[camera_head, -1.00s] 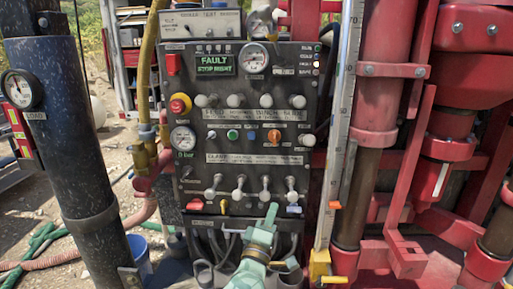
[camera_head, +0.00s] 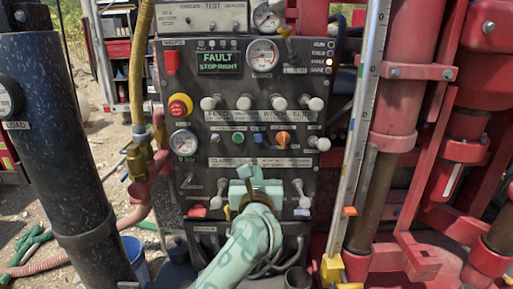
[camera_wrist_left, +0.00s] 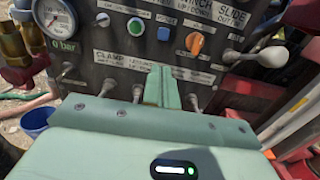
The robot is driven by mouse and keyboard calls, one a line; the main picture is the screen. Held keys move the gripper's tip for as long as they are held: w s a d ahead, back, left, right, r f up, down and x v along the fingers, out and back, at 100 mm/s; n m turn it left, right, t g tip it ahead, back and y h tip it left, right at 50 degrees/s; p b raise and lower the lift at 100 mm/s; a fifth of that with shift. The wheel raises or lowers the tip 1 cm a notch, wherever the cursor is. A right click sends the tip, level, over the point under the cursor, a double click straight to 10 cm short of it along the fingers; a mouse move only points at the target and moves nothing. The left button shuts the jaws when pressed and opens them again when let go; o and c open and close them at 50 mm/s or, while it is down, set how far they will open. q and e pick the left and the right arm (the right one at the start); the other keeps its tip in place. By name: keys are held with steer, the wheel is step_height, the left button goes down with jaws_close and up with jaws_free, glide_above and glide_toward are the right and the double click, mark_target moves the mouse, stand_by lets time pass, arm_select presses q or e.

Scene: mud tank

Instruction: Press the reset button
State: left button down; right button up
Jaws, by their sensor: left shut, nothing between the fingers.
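The black control panel (camera_head: 185,90) faces me with its display reading FAULT STOP RIGHT. My left gripper (camera_head: 257,172) is shut and empty, just below this row. In the left wrist view its fingertips (camera_wrist_left: 160,72) point at the panel, below the blue button (camera_wrist_left: 163,33) and apparently apart from it. My right gripper is not in view.
A red mushroom button (camera_head: 180,106) and a gauge (camera_head: 183,142) sit at the panel's left. White-knobbed levers (camera_head: 245,102) stick out above the row, and clamp levers (camera_head: 299,188) below. A metal ruler (camera_head: 362,110) stands at the right.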

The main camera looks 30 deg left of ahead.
mark_target(257, 142)
arm_select(q)
steer(key=p+x, duration=0.2)
steer(key=x, duration=1.1)
steer(key=shift+w+a, duration=0.15)
steer(key=shift+w, duration=0.05)
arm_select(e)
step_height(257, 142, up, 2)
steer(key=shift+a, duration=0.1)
arm_select(q)
steer(key=shift+r, duration=0.1)
